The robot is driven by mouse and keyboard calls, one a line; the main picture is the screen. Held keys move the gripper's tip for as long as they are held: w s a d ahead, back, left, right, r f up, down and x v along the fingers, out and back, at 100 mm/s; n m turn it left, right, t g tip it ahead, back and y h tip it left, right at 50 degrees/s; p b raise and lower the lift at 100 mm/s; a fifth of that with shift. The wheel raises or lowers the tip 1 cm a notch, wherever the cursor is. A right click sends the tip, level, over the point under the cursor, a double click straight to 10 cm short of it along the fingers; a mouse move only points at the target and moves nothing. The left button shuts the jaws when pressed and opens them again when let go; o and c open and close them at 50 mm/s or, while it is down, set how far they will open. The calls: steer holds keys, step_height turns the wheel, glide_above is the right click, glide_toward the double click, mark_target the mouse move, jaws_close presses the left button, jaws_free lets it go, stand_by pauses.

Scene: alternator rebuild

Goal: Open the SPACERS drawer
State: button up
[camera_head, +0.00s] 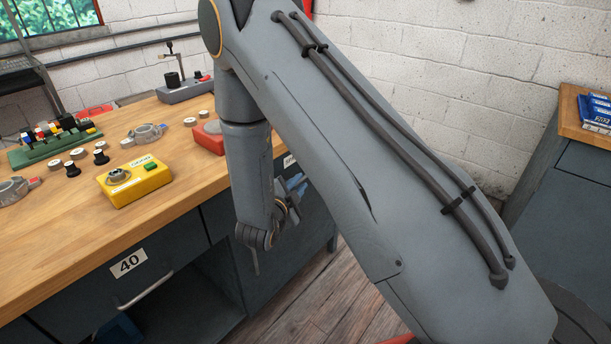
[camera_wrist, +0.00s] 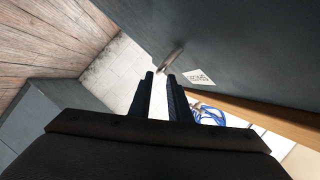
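A dark grey drawer front fills the upper right of the wrist view, with a metal bar handle (camera_wrist: 173,57) and a small white label (camera_wrist: 198,77). The label's text is too small to read, so I cannot confirm it says SPACERS. My gripper (camera_wrist: 161,76) points towards the handle, with its two dark fingers apart and nothing between them. The handle lies just beyond the fingertips; I see no contact. In the head view my gripper (camera_head: 292,197) is beside the bench's right-hand drawers. A white label (camera_head: 289,160) there is partly hidden behind my arm.
The wooden workbench (camera_head: 60,253) carries a yellow box (camera_head: 136,184), a green rack (camera_head: 55,150) and several small parts. A drawer labelled 40 (camera_head: 128,263) sits above an open bay. Another cabinet (camera_head: 570,205) stands at right. Wooden floor (camera_head: 335,305) lies between.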

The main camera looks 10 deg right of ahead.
steer(key=x, duration=0.7)
steer(key=shift+w+d+f+p, duration=0.1)
steer(key=shift+w+d+p, duration=0.05)
steer(key=shift+d+p, duration=0.2)
jaws_close()
